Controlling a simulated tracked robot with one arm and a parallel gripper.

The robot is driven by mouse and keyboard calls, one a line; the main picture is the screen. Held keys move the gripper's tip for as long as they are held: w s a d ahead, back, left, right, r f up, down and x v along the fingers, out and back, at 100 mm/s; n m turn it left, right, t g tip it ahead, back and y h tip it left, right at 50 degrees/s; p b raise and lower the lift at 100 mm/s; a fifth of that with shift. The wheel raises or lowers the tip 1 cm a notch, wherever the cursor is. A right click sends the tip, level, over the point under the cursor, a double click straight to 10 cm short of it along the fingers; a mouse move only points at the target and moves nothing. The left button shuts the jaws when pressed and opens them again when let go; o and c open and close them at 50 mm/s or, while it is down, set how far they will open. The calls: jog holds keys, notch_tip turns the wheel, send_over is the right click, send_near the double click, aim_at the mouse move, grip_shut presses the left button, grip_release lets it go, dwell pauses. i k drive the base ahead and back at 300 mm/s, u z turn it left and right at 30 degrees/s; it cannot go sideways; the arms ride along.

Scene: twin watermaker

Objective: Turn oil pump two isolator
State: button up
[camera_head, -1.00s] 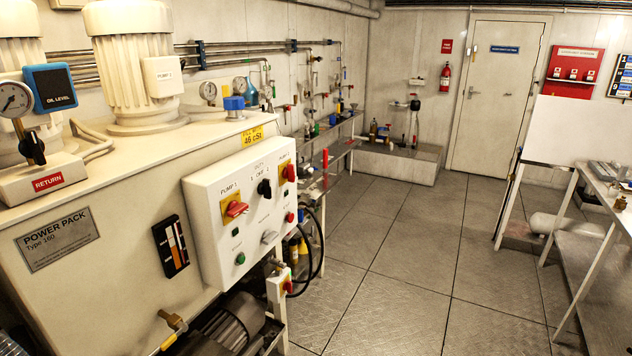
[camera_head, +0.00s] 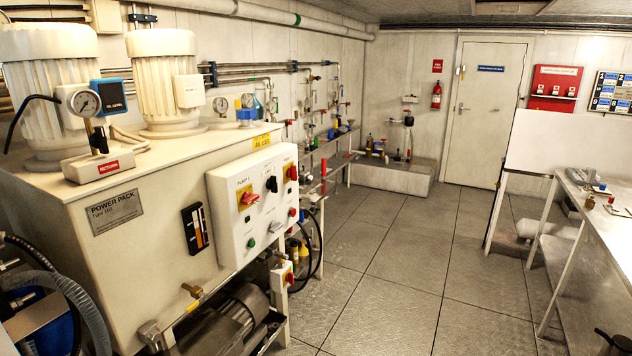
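The white control box (camera_head: 228,227) is on the front of the cream power pack (camera_head: 125,262). Near its upper right corner is a red rotary handle on a yellow plate, the pump two isolator (camera_head: 291,173). It is seen at a steep angle, so its exact handle position is hard to tell. A similar red and yellow isolator (camera_head: 248,199), labelled pump 1, sits at the box's upper left. A black selector knob (camera_head: 271,184) lies between them. My gripper is not in view, and nothing is seen touching the box.
The tiled floor (camera_head: 390,275) right of the power pack is open. A motor (camera_head: 225,330) and a small red and yellow switch box (camera_head: 283,278) are below the control box. A bench (camera_head: 600,215) stands along the right side. A white door (camera_head: 485,112) is at the back.

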aim_at(291, 172)
jog(key=u, duration=0.05)
jog(key=i, duration=1.6)
jog(key=z, duration=0.3)
jog(key=i, duration=1.15)
